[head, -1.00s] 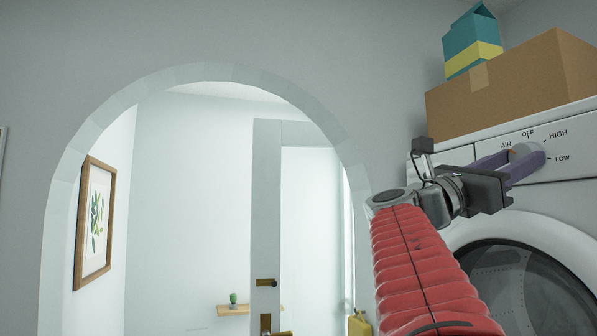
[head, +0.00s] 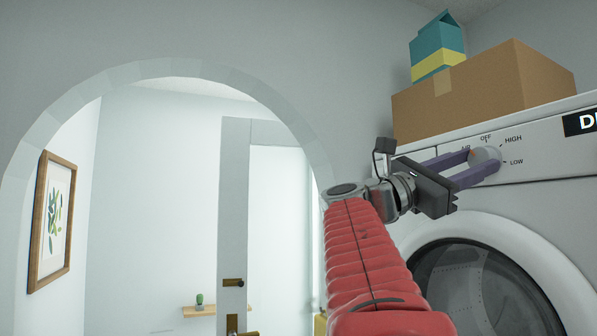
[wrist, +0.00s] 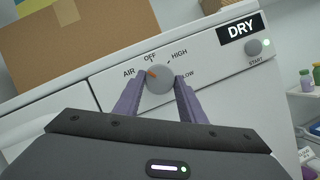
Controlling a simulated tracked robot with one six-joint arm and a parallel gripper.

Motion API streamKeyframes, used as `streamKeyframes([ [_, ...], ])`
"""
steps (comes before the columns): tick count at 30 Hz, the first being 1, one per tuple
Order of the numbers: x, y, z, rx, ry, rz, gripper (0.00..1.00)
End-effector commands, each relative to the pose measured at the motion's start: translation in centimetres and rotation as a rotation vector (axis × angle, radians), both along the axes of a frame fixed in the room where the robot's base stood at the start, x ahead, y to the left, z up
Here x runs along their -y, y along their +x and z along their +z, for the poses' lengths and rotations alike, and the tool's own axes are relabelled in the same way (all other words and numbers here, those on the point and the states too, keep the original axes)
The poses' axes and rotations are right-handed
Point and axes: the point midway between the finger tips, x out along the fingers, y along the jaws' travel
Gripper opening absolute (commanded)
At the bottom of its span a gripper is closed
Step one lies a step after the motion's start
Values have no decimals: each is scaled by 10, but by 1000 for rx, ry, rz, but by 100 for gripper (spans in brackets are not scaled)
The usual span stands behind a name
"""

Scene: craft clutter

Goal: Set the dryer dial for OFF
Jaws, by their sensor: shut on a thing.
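The dryer dial (wrist: 160,86) is a round grey knob on the white panel, with labels AIR, OFF, HIGH and LOW around it. Its small orange mark points up and left, between AIR and OFF, nearer AIR. The dial also shows in the head view (head: 485,155). My gripper (wrist: 159,78) has its two purple fingers on either side of the dial and is shut on it. In the head view my gripper (head: 478,163) reaches the panel from the left.
The START button (wrist: 254,47) sits at the panel's right. The round dryer door (head: 480,290) is below. Shelves with bottles (wrist: 306,78) stand at the right.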

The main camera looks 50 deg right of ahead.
Motion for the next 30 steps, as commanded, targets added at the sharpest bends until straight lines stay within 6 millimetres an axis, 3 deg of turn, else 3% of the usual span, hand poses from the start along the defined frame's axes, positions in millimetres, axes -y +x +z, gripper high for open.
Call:
streamKeyframes([
  [18,2,3,4,459,-200,1,14],
  [30,1,3,4,549,-238,1,14],
])
